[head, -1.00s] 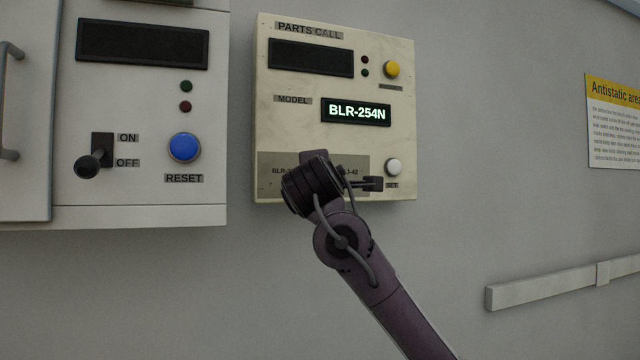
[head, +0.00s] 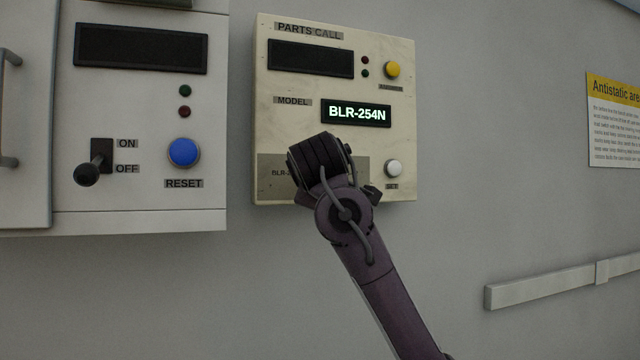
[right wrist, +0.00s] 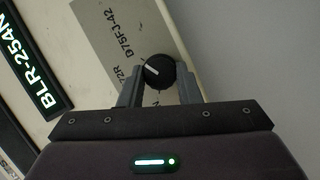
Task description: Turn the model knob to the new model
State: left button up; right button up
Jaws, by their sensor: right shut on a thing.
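The model knob (right wrist: 158,71) is a black round knob with a white pointer line, seen in the right wrist view on a grey label plate (right wrist: 105,25). The pointer is on its upper-left side there; which label it lines up with I cannot tell. My right gripper (right wrist: 160,76) is shut on the knob, one finger on each side. In the head view my right wrist hides the knob and part of the plate. The model display (head: 356,113) reads BLR-254N, and shows in the right wrist view too (right wrist: 38,70). My left gripper is in neither view.
The cream parts call panel (head: 285,125) has a white SET button (head: 393,168) close to my right gripper and a yellow button (head: 392,69) above. A grey panel with a blue RESET button (head: 184,152) and a lever switch (head: 88,173) is at left.

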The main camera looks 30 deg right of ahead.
jog(key=shift+f, duration=0.1)
jog(key=o, duration=1)
jog(key=shift+c, duration=0.2)
jog(key=b+v, duration=0.3)
jog(key=v, duration=0.4)
jog(key=shift+s+a, duration=0.2)
jog(key=shift+s, duration=0.15)
